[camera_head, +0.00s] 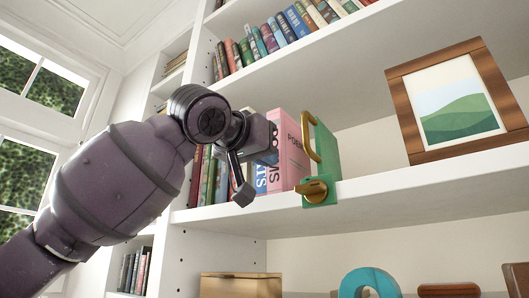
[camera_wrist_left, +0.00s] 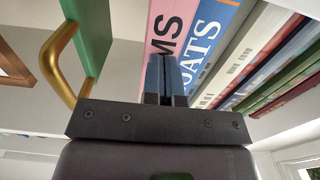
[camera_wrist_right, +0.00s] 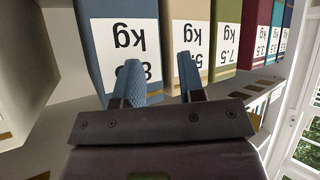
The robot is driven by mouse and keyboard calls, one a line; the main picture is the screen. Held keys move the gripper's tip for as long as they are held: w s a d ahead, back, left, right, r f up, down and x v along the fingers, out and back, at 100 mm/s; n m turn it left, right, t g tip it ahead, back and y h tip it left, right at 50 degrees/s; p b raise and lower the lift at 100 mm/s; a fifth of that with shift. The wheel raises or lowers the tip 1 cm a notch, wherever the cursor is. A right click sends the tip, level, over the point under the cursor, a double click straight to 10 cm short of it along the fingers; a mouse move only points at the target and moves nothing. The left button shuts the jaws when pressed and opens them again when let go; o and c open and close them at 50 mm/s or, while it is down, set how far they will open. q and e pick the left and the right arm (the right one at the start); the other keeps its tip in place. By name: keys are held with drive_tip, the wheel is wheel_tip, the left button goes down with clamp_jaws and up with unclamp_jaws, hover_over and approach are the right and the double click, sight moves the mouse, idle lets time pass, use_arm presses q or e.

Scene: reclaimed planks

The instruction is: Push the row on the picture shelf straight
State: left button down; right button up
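A row of upright books stands on the white shelf (camera_head: 400,190) in the head view. A pink book (camera_head: 290,150) marked POEMS is at its right end, with a blue book (camera_head: 262,178) beside it. A green bookend (camera_head: 326,150) with a gold handle and clamp stands right of the pink book. My left gripper (camera_head: 270,152) is in front of the books. In the left wrist view its fingers (camera_wrist_left: 166,78) are together, before the pink (camera_wrist_left: 172,25) and blue (camera_wrist_left: 216,30) spines; contact is unclear. My right gripper (camera_wrist_right: 160,82) is open and empty before a blue binder (camera_wrist_right: 118,35).
A framed landscape picture (camera_head: 455,100) stands on the shelf at the right. More books (camera_head: 270,38) fill the shelf above. A teal ring (camera_head: 370,282) and a wooden box (camera_head: 240,285) are below. In the right wrist view, several labelled binders (camera_wrist_right: 229,35) stand in a row.

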use_arm(q)
drive_tip(key=shift+w+d, duration=0.25)
drive_tip(key=shift+w, duration=0.1)
drive_tip(key=b+v, duration=0.2)
drive_tip(key=v, duration=0.2)
idle(0.7)
idle(0.3)
